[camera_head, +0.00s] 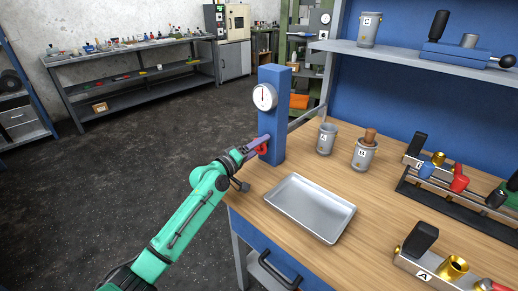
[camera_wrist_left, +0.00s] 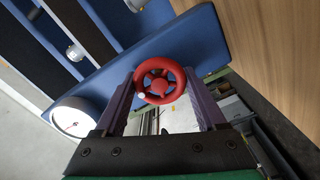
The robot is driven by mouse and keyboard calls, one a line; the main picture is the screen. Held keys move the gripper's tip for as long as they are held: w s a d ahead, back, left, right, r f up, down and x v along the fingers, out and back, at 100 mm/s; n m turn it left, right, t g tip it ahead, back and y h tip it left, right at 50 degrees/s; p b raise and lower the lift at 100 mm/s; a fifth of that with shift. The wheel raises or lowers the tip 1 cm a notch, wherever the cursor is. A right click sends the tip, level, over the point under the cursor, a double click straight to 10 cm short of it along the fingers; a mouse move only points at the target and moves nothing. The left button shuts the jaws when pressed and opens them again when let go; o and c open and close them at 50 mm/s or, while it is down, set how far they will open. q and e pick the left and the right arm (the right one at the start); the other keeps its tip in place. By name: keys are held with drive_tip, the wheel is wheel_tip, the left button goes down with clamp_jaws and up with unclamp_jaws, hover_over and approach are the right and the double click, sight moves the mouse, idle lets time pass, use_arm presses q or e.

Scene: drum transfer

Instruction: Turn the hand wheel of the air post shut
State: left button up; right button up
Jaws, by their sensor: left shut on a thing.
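The red hand wheel (camera_head: 262,149) sits low on the post, partly hidden by my left gripper (camera_head: 258,144). In the left wrist view the hand wheel (camera_wrist_left: 160,82) shows as a red spoked ring between the two purple fingers of my left gripper (camera_wrist_left: 160,90). The fingers are shut on its rim from both sides. The gauge (camera_wrist_left: 73,117) also shows there. My right gripper is not in view.
A metal tray (camera_head: 296,207) lies on the bench in front of the post. Grey cups marked K (camera_head: 326,139) and H (camera_head: 364,155) stand to the right. Fixtures with handles, one marked A (camera_head: 425,275), fill the right side. A shelf (camera_head: 400,55) hangs above.

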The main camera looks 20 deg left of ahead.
use_arm(q)
drive_tip(key=shift+f, duration=0.1)
idle(0.3)
drive_tip(key=o, duration=1.3)
drive_tip(key=b+v, duration=0.2)
drive_tip(key=v, duration=1.2)
drive_tip(key=shift+f, duration=0.15)
drive_tip(key=shift+s, duration=0.25)
